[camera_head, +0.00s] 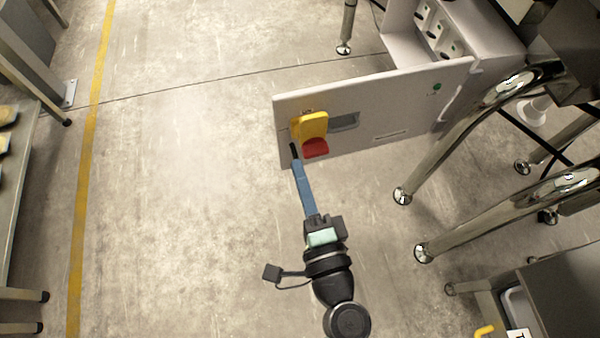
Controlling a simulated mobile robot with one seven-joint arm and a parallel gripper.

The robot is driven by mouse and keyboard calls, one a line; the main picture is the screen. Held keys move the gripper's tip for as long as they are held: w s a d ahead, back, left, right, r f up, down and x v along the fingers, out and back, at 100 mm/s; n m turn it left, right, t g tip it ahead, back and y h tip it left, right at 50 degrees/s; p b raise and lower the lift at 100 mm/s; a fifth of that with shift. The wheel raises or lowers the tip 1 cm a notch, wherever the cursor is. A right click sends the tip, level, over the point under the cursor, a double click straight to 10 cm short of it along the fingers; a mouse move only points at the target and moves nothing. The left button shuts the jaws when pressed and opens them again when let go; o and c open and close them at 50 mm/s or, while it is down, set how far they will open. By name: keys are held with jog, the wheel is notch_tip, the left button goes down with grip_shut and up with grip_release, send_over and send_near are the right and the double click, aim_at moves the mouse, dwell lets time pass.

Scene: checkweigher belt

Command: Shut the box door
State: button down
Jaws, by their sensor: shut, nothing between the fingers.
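The box (408,48) is a grey cabinet at the top right, with sockets or switches showing inside. Its door (375,88) stands wide open, swung out to the left from the hinge side on the right. The door's outer face carries a yellow and red handle (310,127), a small window and a green lamp. My gripper (294,152) is shut and empty. Its dark fingertips are at the door's left edge, just beside the handle. I cannot tell whether they touch the door.
Shiny metal legs (436,165) stand to the right of and below the door. A metal bench (18,165) runs along the left edge. A yellow floor line (90,155) runs beside it. The concrete floor left of the door is clear.

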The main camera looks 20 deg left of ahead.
aim_at(279, 112)
jog(key=b+x, duration=0.1)
jog(key=x, duration=0.9)
jog(key=shift+w+a, duration=0.2)
